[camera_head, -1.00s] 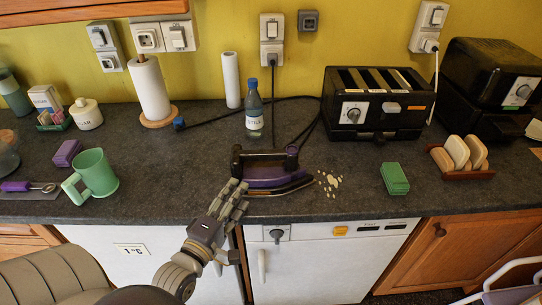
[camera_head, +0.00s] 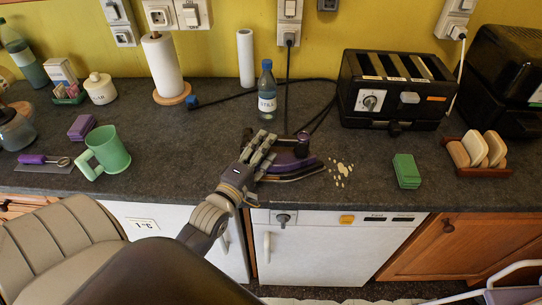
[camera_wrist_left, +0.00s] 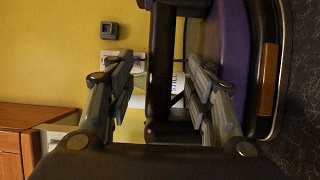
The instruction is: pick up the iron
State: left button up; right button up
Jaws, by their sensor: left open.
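The iron (camera_head: 293,163) is black and purple and lies on the dark counter near its front edge, left of some pale crumbs. My left gripper (camera_head: 262,150) is over the iron's left part and hides much of it, including most of the handle. In the left wrist view the gripper (camera_wrist_left: 160,85) is open, and the iron's black handle (camera_wrist_left: 160,75) stands between its fingers. The purple body of the iron (camera_wrist_left: 235,50) shows at the right of that view. I cannot tell whether a finger touches the handle. My right gripper is not in view.
A water bottle (camera_head: 267,92) stands just behind the iron, with black cords (camera_head: 318,118) beside it. A green mug (camera_head: 105,152) is at the left. The counter between mug and gripper is clear.

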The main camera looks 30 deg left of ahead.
pick_arm(q)
jog(key=w, duration=0.3)
jog(key=shift+w+a+p, duration=0.15)
jog(key=shift+w+p, duration=0.15)
jog(key=shift+p, duration=0.05)
jog(key=shift+w, duration=0.2)
jog(key=shift+s, duration=0.1)
jog(key=shift+c, duration=0.3)
jog(key=c, duration=0.9)
grip_shut()
jog(key=shift+r, duration=0.35)
jog(key=shift+f, duration=0.1)
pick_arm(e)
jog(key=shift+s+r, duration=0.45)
